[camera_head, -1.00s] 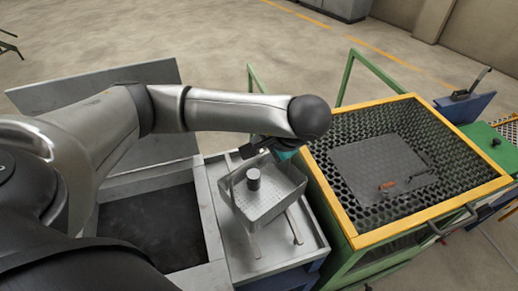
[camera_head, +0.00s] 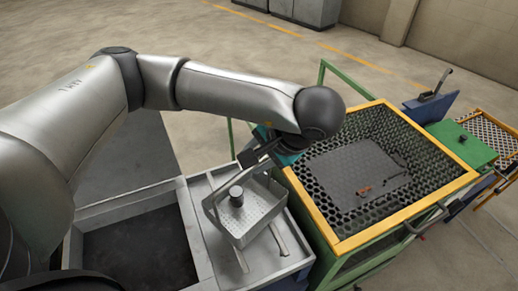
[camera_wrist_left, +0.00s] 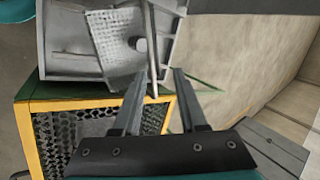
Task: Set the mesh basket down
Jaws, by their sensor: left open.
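The mesh basket (camera_head: 262,224) is a grey perforated box with an arched handle and a dark cylinder (camera_head: 236,197) inside. It is over the metal tray (camera_head: 259,257) with two rails, turned at an angle. It seems to rest on the rails, but the contact is hidden. My left gripper (camera_head: 254,158) is open at the handle, behind the basket. In the left wrist view the left gripper (camera_wrist_left: 163,80) has its fingers apart, with the thin handle bar (camera_wrist_left: 152,60) between them. The basket's perforated floor (camera_wrist_left: 115,65) shows beyond. My right gripper is out of view.
A green-framed table with a yellow rim (camera_head: 368,234) and a perforated top stands right of the tray. A dark plate (camera_head: 355,172) with small reddish-handled tools lies on it. A dark open pit (camera_head: 140,245) is left of the tray. Open floor lies behind.

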